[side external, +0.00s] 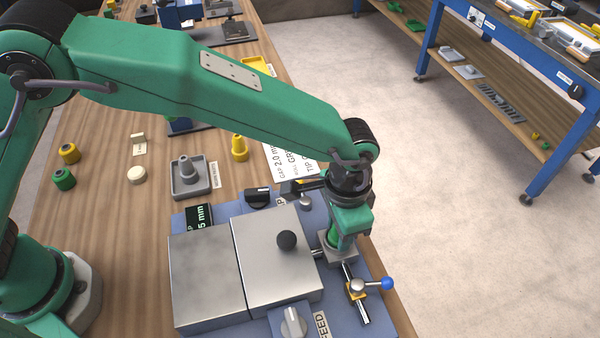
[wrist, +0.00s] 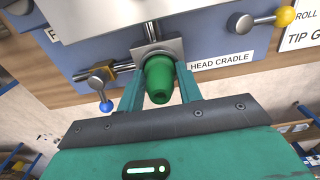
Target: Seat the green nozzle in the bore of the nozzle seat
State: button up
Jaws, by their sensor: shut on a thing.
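The green nozzle (wrist: 159,80) is between the two fingers of my gripper (wrist: 161,86) in the wrist view, and the gripper is shut on it. In the side view my gripper (side external: 341,236) hangs at the right edge of the blue machine, with the green nozzle (side external: 333,238) partly showing. A grey square block (wrist: 174,47), which looks like the nozzle seat, lies directly beyond the nozzle, beside a label reading HEAD CRADLE. The nozzle covers the block's middle, so its bore is hidden. I cannot tell whether the nozzle is inside the bore or just above it.
A blue-knobbed clamp lever (side external: 386,283) stands close to my gripper. Metal covers with a black ball knob (side external: 287,240) are to its left. A grey tray (side external: 190,190), a yellow nozzle-like part (side external: 239,148) and small yellow and green parts (side external: 64,179) stand on the wooden bench.

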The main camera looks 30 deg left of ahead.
jog(key=shift+f, duration=0.3)
jog(key=shift+f, duration=0.35)
jog(key=o, duration=1)
jog(key=shift+c, duration=0.2)
notch_tip(320, 180, up, 14)
jog(key=shift+f, duration=0.2)
